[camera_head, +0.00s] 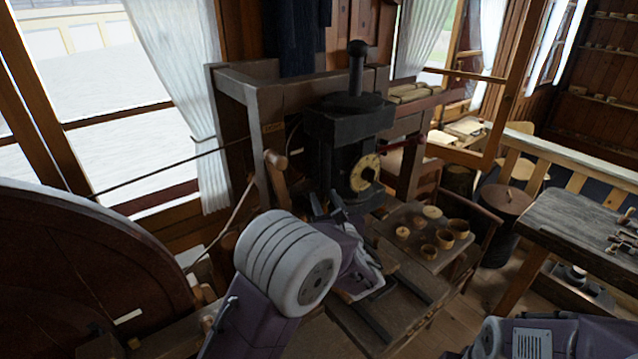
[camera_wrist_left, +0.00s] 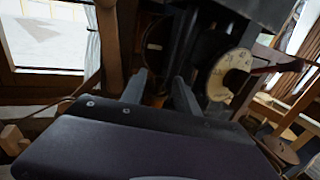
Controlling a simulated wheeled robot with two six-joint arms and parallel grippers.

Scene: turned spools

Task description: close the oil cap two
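My left gripper (camera_head: 328,204) is in front of the dark metal headstock (camera_head: 345,135) of the lathe, below and left of its pale dial (camera_head: 360,176). In the left wrist view its two fingers (camera_wrist_left: 160,88) stand apart with a gap between them. A round, dark brown form with a lighter rim (camera_wrist_left: 155,45) shows beyond the gap, and a small orange-brown part lies lower between the fingers. I cannot tell whether either is oil cap two, or whether a cap is open or closed. The dial (camera_wrist_left: 228,76) is right of the fingers. My right gripper is not in view.
A large dark wheel (camera_head: 75,280) stands at the left, with a cord running to the machine. A small board (camera_head: 415,225) with several turned wooden cups is right of my left gripper. A grey workbench (camera_head: 580,225) stands at the right. A red-handled lever (camera_wrist_left: 285,68) sticks out beside the dial.

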